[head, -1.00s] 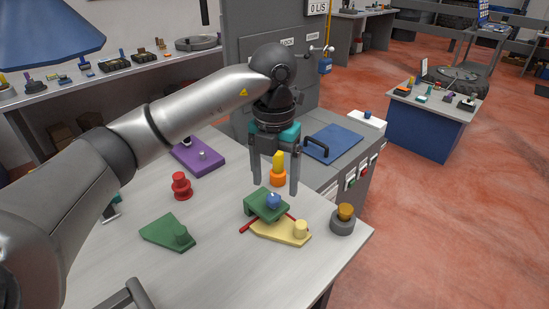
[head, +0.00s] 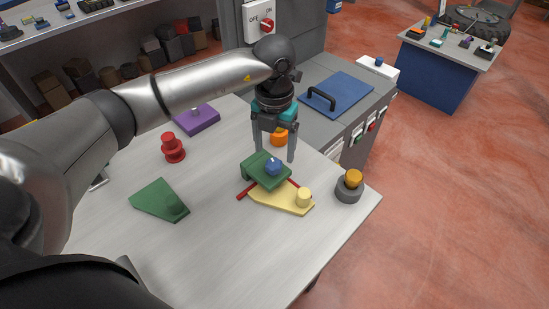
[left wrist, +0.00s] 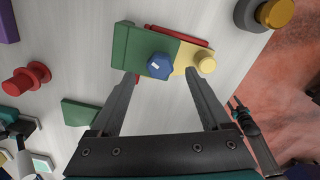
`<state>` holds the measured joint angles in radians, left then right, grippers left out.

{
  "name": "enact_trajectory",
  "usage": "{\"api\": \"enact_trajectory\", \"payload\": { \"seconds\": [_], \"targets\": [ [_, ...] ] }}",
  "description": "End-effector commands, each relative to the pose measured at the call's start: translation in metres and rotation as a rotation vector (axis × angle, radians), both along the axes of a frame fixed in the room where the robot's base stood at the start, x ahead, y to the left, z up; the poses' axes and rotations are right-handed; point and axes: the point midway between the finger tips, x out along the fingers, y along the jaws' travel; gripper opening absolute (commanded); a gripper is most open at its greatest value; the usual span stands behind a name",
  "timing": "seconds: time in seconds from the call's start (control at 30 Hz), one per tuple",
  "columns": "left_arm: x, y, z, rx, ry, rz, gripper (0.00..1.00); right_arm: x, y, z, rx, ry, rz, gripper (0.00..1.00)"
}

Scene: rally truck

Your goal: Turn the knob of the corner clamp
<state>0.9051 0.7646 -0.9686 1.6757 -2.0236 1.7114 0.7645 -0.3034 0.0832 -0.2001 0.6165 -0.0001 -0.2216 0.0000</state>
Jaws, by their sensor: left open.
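The corner clamp (head: 258,168) is a green block with a blue faceted knob (head: 273,166) on top. It sits on the bench over a yellow plate (head: 280,201) with a round yellow peg, and red bars show beneath it. My left gripper (head: 274,154) points down just above and behind the knob, open and empty. In the left wrist view the blue knob (left wrist: 160,66) appears just beyond and between the two fingertips (left wrist: 160,75), on the green clamp body (left wrist: 126,48). No finger visibly touches it. My right gripper is not in view.
On the bench are a green plate (head: 153,199), a red spool (head: 173,148), a purple block (head: 197,121), an orange piece (head: 279,138) behind the gripper, and a grey base with a yellow knob (head: 353,179) near the right edge. Bare bench (head: 215,235) lies in front of the clamp.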

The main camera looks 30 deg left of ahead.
Motion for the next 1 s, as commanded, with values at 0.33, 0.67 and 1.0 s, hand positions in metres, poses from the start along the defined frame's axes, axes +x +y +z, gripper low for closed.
{"api": "enact_trajectory", "payload": {
  "seconds": [0.33, 0.67, 1.0],
  "targets": [
    [0.000, 0.000, -0.042, 0.000, 0.001, 0.000, 0.81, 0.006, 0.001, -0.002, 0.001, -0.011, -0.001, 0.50],
    [0.000, 0.000, -0.044, 0.000, 0.000, 0.000, 0.79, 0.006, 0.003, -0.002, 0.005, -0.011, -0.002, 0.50],
    [0.000, 0.000, -0.044, 0.000, -0.001, 0.000, 0.40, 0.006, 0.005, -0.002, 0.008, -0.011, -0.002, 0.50]
  ]
}}
